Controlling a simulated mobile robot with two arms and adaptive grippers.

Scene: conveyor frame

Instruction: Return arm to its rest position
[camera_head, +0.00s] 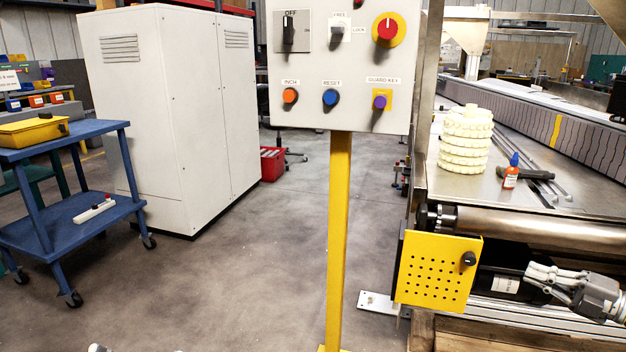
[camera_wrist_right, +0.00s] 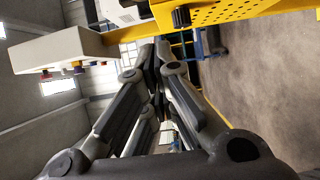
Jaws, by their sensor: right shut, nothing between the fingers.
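My right gripper (camera_head: 532,272) is at the lower right in the head view, in front of the conveyor's end and just right of the perforated yellow guard panel (camera_head: 438,272). Its fingers are together and empty. In the right wrist view the fingers of the right gripper (camera_wrist_right: 157,50) run away from the camera and meet at the tips with nothing held. The yellow panel (camera_wrist_right: 235,12) shows at the top there. Only a small pale piece shows at the bottom left edge of the head view, perhaps my left gripper; its jaws cannot be made out.
A control box (camera_head: 345,60) stands on a yellow post (camera_head: 339,230) at centre. A steel roller (camera_head: 540,226) and the conveyor bed (camera_head: 470,185), with stacked cream rings (camera_head: 465,140) and an orange bottle (camera_head: 511,172), are at right. A blue cart (camera_head: 60,215) stands left. The floor between is clear.

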